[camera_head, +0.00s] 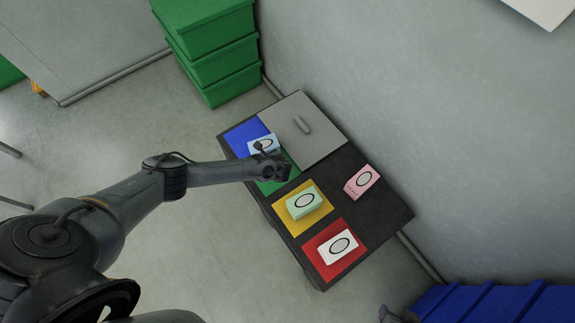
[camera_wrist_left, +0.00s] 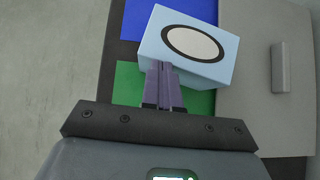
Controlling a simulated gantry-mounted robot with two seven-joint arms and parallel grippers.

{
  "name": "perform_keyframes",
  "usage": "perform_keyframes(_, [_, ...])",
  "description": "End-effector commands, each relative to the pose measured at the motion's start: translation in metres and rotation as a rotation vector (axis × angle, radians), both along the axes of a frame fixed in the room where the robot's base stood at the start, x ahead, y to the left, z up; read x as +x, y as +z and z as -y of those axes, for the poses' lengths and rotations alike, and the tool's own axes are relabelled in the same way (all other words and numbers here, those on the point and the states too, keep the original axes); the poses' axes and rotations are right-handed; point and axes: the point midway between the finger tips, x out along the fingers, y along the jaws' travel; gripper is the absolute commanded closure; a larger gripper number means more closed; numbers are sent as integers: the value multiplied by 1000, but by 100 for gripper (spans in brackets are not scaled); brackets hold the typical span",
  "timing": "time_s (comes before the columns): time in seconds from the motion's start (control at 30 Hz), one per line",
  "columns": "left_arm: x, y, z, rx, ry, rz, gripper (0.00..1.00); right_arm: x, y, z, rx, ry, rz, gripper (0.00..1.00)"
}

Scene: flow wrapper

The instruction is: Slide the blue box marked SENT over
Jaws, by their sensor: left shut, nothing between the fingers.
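A light blue box (camera_head: 264,142) with a white oval ringed in black lies on the table, partly behind my gripper. In the left wrist view the box (camera_wrist_left: 207,22) spans the border between a blue patch (camera_wrist_left: 138,18) and a green patch (camera_wrist_left: 127,86). Its right end is at the grey plate. No lettering is readable on it. My left gripper (camera_head: 262,149) is shut and empty. In the left wrist view its fingertips (camera_wrist_left: 163,68) are at the box's near side, seemingly touching it.
A grey plate with a handle (camera_head: 301,124) lies beside the box. A mint box (camera_head: 304,203) lies on a yellow patch, a white box (camera_head: 338,247) on a red patch, and a pink box (camera_head: 362,182) on bare black table. Green crates (camera_head: 218,58) stand behind, by the wall.

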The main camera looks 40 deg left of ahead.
Motion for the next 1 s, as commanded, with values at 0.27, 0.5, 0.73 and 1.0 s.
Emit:
perform_keyframes(0.27, [17, -2, -64, 3, 12, 2, 100, 1, -7, -1, 4, -3, -1, 57])
perform_keyframes(0.5, [30, -2, -99, 0, 9, 1, 100, 1, -15, -1, 5, -4, 0, 57])
perform_keyframes(0.73, [31, -1, -102, -1, 7, 0, 100, 1, -15, -2, 5, -4, 0, 57])
perform_keyframes(1.0, [30, 0, -99, -1, 8, 0, 100, 1, -13, -1, 3, -1, 1, 57])
